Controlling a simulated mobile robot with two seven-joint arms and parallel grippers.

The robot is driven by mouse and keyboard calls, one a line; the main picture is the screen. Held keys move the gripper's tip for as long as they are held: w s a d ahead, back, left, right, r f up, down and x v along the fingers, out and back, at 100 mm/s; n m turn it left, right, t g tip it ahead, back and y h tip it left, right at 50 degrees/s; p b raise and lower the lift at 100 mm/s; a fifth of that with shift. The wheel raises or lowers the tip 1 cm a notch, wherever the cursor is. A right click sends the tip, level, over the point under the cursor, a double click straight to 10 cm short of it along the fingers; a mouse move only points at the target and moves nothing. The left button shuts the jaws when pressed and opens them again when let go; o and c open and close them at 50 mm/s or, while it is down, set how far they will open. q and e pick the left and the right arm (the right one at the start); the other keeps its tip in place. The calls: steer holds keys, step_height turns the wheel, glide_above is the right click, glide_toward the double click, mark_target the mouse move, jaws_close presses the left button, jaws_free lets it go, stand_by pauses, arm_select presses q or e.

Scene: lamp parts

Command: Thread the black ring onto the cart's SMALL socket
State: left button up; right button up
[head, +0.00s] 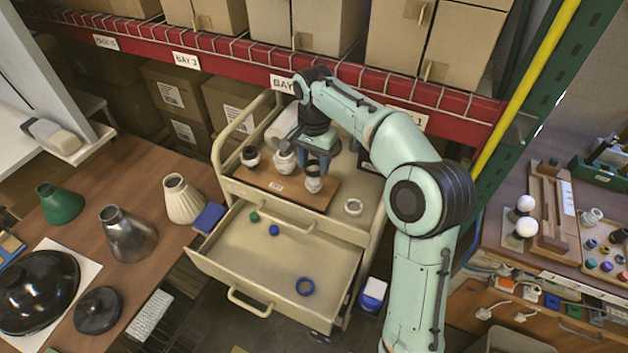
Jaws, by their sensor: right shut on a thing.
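The cart (262,207) stands in the middle with a wooden board (262,188) on its top. The board bears a row of white sockets: a left one (250,157) with a dark top, a middle one (284,162), and a right one (314,186), which looks the smallest. My right gripper (314,168) points down over the right socket, shut on the black ring (313,171). The ring is at the socket's upper end; whether it is around it or just above it I cannot tell. My left gripper is not in view.
A white ring (353,207) lies on the cart top. Lampshades stand on the left table (165,242). A red shelf beam (240,62) runs behind the cart; another bench is at right.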

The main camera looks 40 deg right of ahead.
steer(key=shift+f, duration=0.1)
stand_by(0.6)
steer(key=shift+f+b, duration=0.55)
steer(key=shift+f, duration=0.7)
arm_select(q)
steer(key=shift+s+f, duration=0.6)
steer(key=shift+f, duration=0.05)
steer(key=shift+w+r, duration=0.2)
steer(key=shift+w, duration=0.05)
arm_select(e)
steer(key=shift+w, duration=0.1)
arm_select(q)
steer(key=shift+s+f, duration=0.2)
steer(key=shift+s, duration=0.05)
arm_select(e)
steer(key=shift+o, duration=0.2)
steer(key=shift+f, duration=0.65)
steer(key=shift+c, duration=1)
steer(key=shift+a+f, duration=0.1)
steer(key=shift+f, duration=0.15)
